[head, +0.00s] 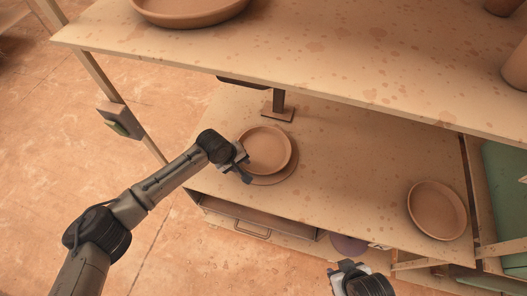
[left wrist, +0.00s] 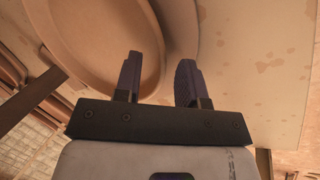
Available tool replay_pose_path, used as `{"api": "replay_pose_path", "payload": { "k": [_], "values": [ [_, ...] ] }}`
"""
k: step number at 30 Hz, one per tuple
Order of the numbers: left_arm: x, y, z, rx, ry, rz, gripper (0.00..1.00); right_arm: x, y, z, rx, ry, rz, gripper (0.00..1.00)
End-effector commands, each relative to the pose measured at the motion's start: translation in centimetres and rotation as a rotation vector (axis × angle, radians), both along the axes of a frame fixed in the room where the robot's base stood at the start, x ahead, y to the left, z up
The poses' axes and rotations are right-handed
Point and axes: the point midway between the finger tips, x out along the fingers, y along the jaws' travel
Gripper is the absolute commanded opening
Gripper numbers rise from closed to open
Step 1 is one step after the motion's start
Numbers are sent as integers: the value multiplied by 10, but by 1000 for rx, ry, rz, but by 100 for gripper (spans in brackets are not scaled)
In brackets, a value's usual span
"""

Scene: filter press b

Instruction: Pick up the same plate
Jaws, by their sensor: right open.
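A round terracotta plate (head: 265,147) sits above a flat round disc (head: 280,178) on the lower shelf. My left gripper (head: 243,170) is at the plate's near left rim. In the left wrist view the plate (left wrist: 95,45) fills the upper left, and its rim runs between the two fingers (left wrist: 158,82), with a visible gap between them. Contact with the rim cannot be made out. My right gripper (head: 338,273) is open and empty at the bottom of the head view, in front of the shelf. Another terracotta plate (head: 437,210) lies on the shelf's right side.
An upper board (head: 330,60) overhangs the lower shelf (head: 350,160) and carries a large dish (head: 190,8) and other pots. A post with a foot (head: 278,105) stands behind the plate. A drawer (head: 250,222) is below the shelf. The shelf between the plates is clear.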

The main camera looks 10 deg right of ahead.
Motion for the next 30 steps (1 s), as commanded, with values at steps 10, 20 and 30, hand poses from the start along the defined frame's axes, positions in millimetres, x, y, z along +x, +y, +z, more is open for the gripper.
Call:
{"api": "replay_pose_path", "payload": {
  "k": [10, 20, 30],
  "values": [
    [2, -4, -11, 0, -1, 0, 37, 0, -2, -3, -8, 0, 6, 43],
    [2, -4, -11, 0, -1, 0, 13, 0, -3, -3, -9, 0, 6, 43],
    [2, -4, -11, 1, -1, -1, 0, 0, -1, -3, -4, -1, 2, 43]
  ]
}}
